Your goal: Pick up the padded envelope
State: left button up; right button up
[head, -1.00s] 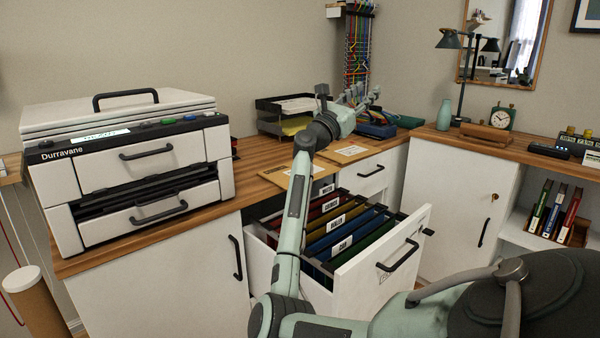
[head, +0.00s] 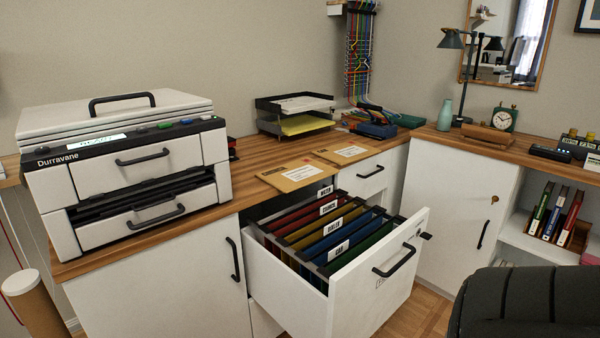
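The nearer envelope (head: 291,176) is close to the desk's front edge, just behind the open drawer. The other envelope (head: 347,152) lies farther back and to the right. I cannot tell from their look which one is padded. Neither of my grippers is in view.
An open file drawer (head: 372,287) with several coloured hanging folders juts out below the envelopes. The white printer (head: 130,165) stands left, the black paper tray (head: 295,116) behind. A dark ribbed shape, seemingly a chair back (head: 525,305), fills the lower right.

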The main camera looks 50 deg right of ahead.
aim_at(294, 175)
jog(key=l, duration=0.55)
jog(key=k+l+u, duration=0.15)
jog(key=l, duration=0.9)
jog(key=k+l+u, duration=0.1)
jog(key=l, duration=0.4)
jog(key=k+l, duration=0.2)
jog(key=l, duration=0.3)
jog(key=k+l+u, duration=0.15)
jog(key=l, duration=0.35)
jog(key=k+l, duration=0.1)
jog(key=l, duration=0.4)
jog(key=k+l+u, duration=0.1)
jog(key=l, duration=0.4)
